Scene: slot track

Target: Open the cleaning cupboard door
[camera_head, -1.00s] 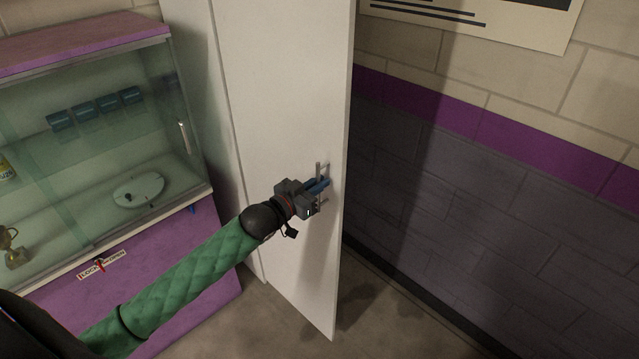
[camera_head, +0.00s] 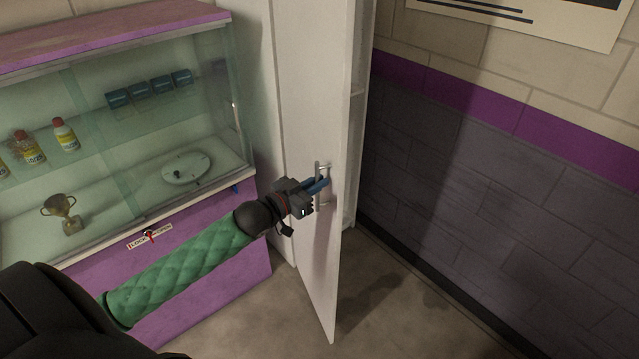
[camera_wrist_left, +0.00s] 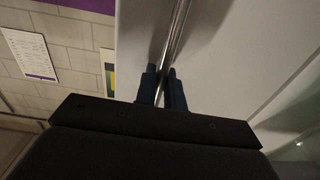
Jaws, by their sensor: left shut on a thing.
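The white cleaning cupboard door (camera_head: 313,110) stands swung out from the cupboard (camera_head: 357,120). An opening with a shelf edge shows behind its right edge. A vertical metal bar handle (camera_head: 317,172) is on the door's face near that edge. My left gripper (camera_head: 320,186) is shut on the handle. In the left wrist view the two dark blue fingers (camera_wrist_left: 161,92) are on either side of the metal bar (camera_wrist_left: 175,38). Most of the cupboard's inside is hidden by the door. My right gripper is not in view.
A glass display case (camera_head: 130,130) on a purple base (camera_head: 215,285) stands left of the door, holding bottles, a trophy (camera_head: 62,212) and blue boxes. A brick wall (camera_head: 480,190) is on the right. The floor (camera_head: 385,310) in front of the wall is clear.

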